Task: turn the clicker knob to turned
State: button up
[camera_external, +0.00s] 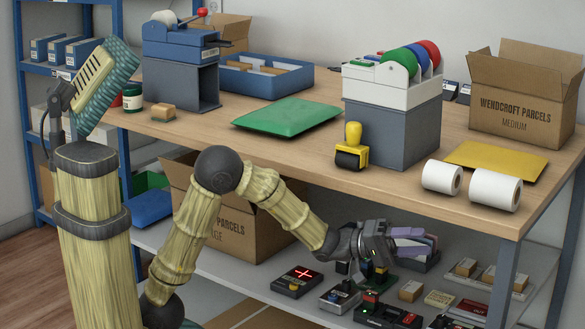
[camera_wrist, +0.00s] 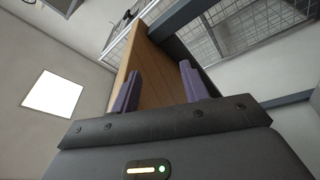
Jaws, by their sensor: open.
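No part can be made out for certain as the clicker knob. Several small devices sit on the lower shelf below my gripper: a black box with a lit red cross (camera_external: 297,282), a grey box with a dark top knob (camera_external: 340,297), and a black unit with small red and green parts (camera_external: 388,316). My gripper (camera_external: 418,243) is just under the counter's front edge, above these devices, pointing right, and it touches none of them visibly. In the wrist view its two purple fingers (camera_wrist: 160,88) stand apart with nothing between them.
The wooden counter (camera_external: 225,140) overhangs close to my gripper; its edge also shows in the wrist view (camera_wrist: 150,65). A counter leg (camera_external: 503,275) stands to the right. Small boxes (camera_external: 410,290) sit near the devices. A large carton (camera_external: 240,220) stands behind my forearm.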

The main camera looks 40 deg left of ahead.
jog(key=w+d+f+n+t+y, duration=0.1)
jog(key=w+d+n+t+y, duration=0.15)
jog(key=w+n+t, duration=0.55)
jog(key=w+d+f+n+t+y, duration=0.1)
jog(key=w+n+t+y, duration=0.2)
jog(key=w+n, duration=0.6)
jog(key=w+a+f+n+t+y, duration=0.3)
jog(key=w+a+n+t+y, duration=0.2)
jog(key=w+a+n+y, duration=0.65)
jog(key=a+f+n+g+y+b, duration=0.1)
jog(key=a+f+n+g+y, duration=0.45)
jog(key=n, duration=0.65)
jog(key=a+f+n+g+y+b, duration=0.25)
jog(key=a+n+g+y, duration=0.45)
jog(key=n, duration=0.5)
jog(key=s+a+f+n+g+h, duration=0.3)
jog(key=s+f+n+g+h, duration=0.2)
jog(key=s+n+g, duration=0.5)
jog(key=shift+s+f+n+g+h+b, duration=0.2)
jog(key=shift+f+n+g+h+b, duration=0.15)
jog(key=shift+f+b, duration=0.1)
